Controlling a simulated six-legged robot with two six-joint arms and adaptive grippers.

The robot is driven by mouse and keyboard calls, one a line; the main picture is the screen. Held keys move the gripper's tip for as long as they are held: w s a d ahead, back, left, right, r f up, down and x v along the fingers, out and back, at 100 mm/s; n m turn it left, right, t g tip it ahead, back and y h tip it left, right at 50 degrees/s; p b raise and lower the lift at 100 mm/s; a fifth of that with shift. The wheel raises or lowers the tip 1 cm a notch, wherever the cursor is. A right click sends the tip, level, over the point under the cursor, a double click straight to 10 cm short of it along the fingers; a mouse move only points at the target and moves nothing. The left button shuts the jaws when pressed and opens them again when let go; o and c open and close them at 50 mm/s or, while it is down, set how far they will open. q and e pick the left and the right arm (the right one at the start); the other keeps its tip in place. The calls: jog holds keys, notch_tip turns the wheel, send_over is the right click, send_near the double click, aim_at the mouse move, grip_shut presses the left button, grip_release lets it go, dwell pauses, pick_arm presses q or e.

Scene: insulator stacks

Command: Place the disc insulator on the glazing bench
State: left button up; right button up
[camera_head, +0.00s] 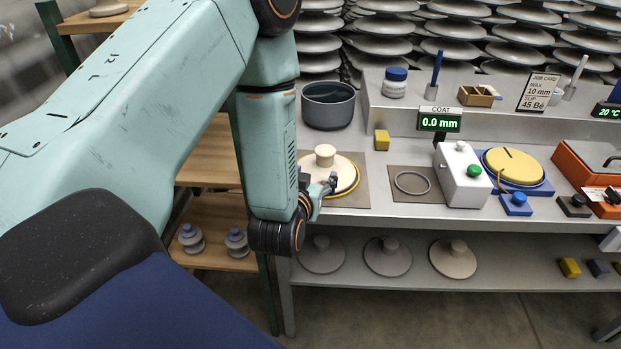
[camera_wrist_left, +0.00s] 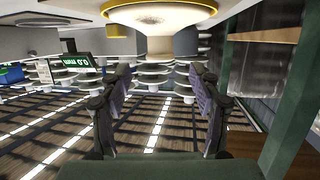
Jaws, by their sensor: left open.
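A cream disc insulator (camera_head: 342,170) with a round knob on top sits on the glazing bench (camera_head: 350,214), over a yellow-edged ring on a brown mat. My left gripper (camera_head: 323,187) is at the disc's near side, low by its rim; my forearm hides part of it. In the left wrist view, which looks inverted, the disc (camera_wrist_left: 158,12) is at the top with its knob pointing down the picture. There the left gripper (camera_wrist_left: 160,78) has its two fingers apart and nothing between them. I cannot tell whether it touches the disc.
A dark bowl (camera_head: 328,105) stands behind the disc. A yellow block (camera_head: 381,140), an empty ring (camera_head: 412,182) on a mat, and a white box with a green button (camera_head: 462,176) are to the right. The readout (camera_head: 438,123) shows 0.0 mm. Three discs lie on the lower shelf.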

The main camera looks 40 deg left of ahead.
pick_arm(q)
jog(key=s+d+f+m+g+h, duration=0.15)
jog(key=s+d+f+g, duration=0.25)
jog(key=s+f, duration=0.45)
jog(key=s+d+f+m+g+h, duration=0.1)
jog(key=s+d+f+g+h, duration=0.2)
jog(key=s+f, duration=0.5)
jog(key=s+d+f+g, duration=0.1)
jog(key=s+g, duration=0.2)
jog(key=s, duration=0.4)
jog(key=s+d+f+m+g, duration=0.1)
jog(key=s+d+f+g, duration=0.1)
jog(key=s, duration=0.6)
jog(key=shift+s+d+g, duration=0.15)
jog(key=shift+s+g, duration=0.1)
jog(key=shift+g, duration=0.65)
jog(key=shift+h, duration=0.25)
